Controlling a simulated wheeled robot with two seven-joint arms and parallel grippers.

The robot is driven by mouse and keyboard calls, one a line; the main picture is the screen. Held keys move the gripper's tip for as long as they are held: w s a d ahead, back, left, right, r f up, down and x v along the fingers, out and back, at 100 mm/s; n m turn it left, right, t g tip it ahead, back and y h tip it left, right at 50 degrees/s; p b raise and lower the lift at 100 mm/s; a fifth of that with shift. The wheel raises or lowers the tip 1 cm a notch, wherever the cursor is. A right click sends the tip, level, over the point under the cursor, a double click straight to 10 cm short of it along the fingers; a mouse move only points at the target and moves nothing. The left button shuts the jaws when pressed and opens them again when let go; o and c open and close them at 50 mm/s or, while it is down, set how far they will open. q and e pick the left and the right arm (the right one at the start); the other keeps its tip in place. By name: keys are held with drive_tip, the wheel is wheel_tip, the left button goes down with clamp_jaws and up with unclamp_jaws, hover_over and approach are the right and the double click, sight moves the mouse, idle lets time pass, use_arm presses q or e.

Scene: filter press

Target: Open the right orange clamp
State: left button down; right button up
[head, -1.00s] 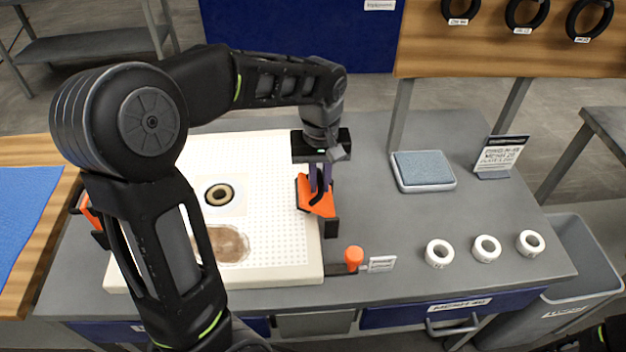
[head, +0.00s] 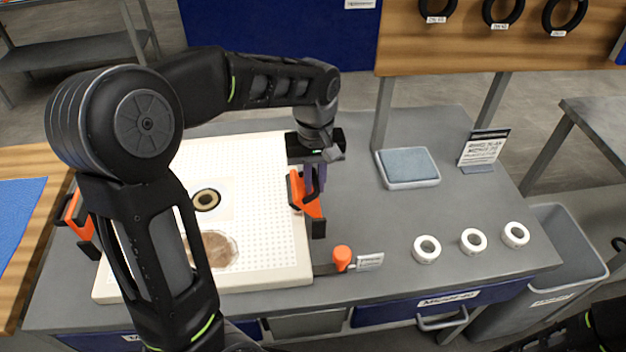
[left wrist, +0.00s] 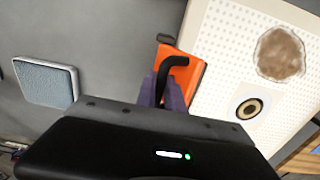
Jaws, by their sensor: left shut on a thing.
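The right orange clamp (head: 306,196) sits at the right edge of the white perforated filter plate (head: 272,255). My left gripper (head: 315,184) is over it, its purple fingers pointing down at the clamp. In the left wrist view the fingers (left wrist: 168,92) are closed around the clamp's black hooked handle (left wrist: 178,61), beside the orange body (left wrist: 186,68). The fingers partly cover the handle. A second orange clamp (head: 76,212) is at the plate's left edge, partly hidden by my arm. My right gripper does not show; only a bit of dark arm is at the lower right.
An orange knob (head: 342,256) stands near the plate's front right corner beside a small label. A blue-grey pad in a tray (head: 408,167), a sign (head: 484,148) and white rings (head: 427,249) are on the right. The grey table between pad and clamp is clear.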

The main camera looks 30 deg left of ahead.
use_arm(q)
drive_tip(key=shift+w+d+r, duration=0.15)
drive_tip(key=shift+w+d, duration=0.35)
drive_tip(key=shift+w, duration=0.1)
drive_tip(key=shift+w+d, duration=0.1)
drive_tip(key=shift+w+d+f, duration=0.3)
drive_tip(key=shift+w+d, duration=0.15)
drive_tip(key=shift+d, duration=0.2)
drive_tip(key=shift+w+d+f, duration=0.25)
drive_tip(key=shift+d+f, duration=0.3)
drive_tip(key=shift+d, duration=0.05)
